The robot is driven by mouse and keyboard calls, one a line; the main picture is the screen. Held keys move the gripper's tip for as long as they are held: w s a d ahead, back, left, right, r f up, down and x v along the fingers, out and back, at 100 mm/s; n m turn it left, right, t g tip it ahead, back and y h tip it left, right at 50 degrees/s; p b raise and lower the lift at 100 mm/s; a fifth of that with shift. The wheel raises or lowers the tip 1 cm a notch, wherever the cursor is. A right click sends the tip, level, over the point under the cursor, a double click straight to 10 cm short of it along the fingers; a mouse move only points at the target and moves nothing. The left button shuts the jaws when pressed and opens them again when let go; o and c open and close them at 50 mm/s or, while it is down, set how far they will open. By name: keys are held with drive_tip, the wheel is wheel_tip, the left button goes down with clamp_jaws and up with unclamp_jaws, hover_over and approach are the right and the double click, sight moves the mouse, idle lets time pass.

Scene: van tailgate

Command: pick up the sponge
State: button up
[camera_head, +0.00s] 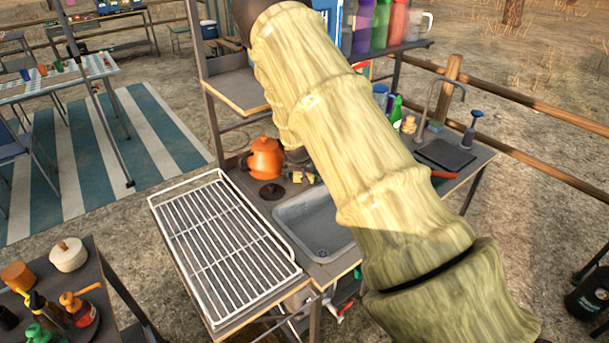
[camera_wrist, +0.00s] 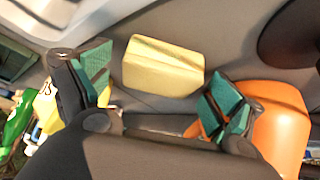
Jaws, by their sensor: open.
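The sponge (camera_wrist: 163,67) is a pale yellow block lying on a grey surface in the wrist view. My gripper (camera_wrist: 158,84) is open, with green pads on its two fingers. The sponge shows in the gap between the fingertips and a little beyond them, with room on both sides. I cannot tell how far above the surface the fingertips are. In the head view my arm covers most of the gripper, and small yellowish shapes beside the orange pot (camera_head: 265,158) are too small to tell apart.
The orange pot, also in the wrist view (camera_wrist: 278,125), stands close by the right finger. A sink basin (camera_head: 315,225) and a white wire rack (camera_head: 225,245) are on the counter in front. A green bottle (camera_head: 396,112) and a tap (camera_head: 440,95) stand farther right.

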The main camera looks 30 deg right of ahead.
drive_tip(key=c, duration=0.8)
drive_tip(key=shift+r, duration=0.1)
drive_tip(key=shift+r+b, duration=0.55)
drive_tip(key=shift+r, duration=0.25)
drive_tip(key=shift+r+b, duration=0.4)
drive_tip(key=shift+r, duration=0.45)
drive_tip(key=s+a+b, duration=0.1)
drive_tip(key=s, duration=0.4)
drive_tip(key=s+a+r+b, duration=0.1)
drive_tip(key=s, duration=0.4)
drive_tip(key=s+a+b, duration=0.1)
drive_tip(key=s+b, duration=0.1)
drive_tip(key=s, duration=0.3)
drive_tip(key=shift+s+a+r, duration=0.3)
drive_tip(key=shift+a, duration=0.05)
drive_tip(key=shift+o, duration=0.4)
